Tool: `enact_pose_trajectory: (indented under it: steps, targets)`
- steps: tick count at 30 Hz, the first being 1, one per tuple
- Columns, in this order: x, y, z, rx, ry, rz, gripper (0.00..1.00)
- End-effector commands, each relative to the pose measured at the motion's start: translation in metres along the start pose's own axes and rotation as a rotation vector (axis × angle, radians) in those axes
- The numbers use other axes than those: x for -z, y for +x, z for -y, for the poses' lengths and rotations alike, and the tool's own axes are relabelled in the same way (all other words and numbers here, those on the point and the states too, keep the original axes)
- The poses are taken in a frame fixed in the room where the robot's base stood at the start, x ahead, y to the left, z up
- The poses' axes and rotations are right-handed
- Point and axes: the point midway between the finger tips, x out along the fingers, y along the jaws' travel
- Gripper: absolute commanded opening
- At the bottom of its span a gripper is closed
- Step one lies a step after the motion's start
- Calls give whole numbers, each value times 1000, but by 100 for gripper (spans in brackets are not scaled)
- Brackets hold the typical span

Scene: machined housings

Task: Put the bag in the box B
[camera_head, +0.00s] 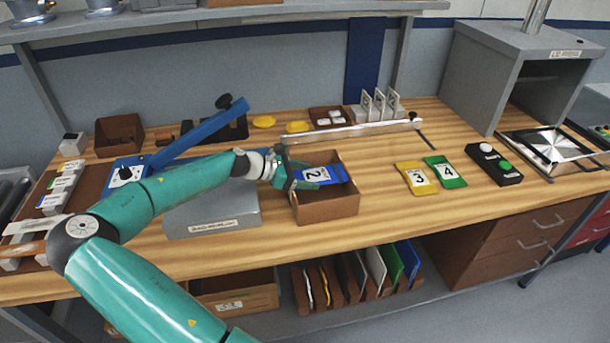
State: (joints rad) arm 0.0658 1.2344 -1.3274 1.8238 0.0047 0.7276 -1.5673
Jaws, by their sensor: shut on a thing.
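A blue bag (330,175) with a white label marked 2 is at the opening of an open brown box (328,207) on the bench. My gripper (296,178) is shut on the left end of the blue bag, at the box's left rim. The bag lies roughly flat across the opening; I cannot tell whether it touches the rim or the inside. No letter B is readable on the box. A yellow bag (416,177) marked 3 and a green bag (445,172) marked 4 lie on the bench to the right.
A grey box (212,216) sits left of the brown box, under my arm. A metal rail (345,133) runs behind it. A black block with buttons (494,163) and a grey machine housing (520,70) stand at right. Bare bench lies between box and bags.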

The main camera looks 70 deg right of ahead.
Motion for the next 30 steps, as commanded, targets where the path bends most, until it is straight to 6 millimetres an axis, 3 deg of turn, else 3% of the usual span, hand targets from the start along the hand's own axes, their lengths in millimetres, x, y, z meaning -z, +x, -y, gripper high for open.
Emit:
enact_pose_trajectory:
  steps: [18, 19, 21, 30]
  targets:
    - [11, 4, 0, -1, -1, 1, 44]
    - [11, 4, 0, -1, -1, 0, 77]
    - [11, 4, 0, -1, -1, 0, 91]
    - [10, 4, 0, 0, 0, 0, 93]
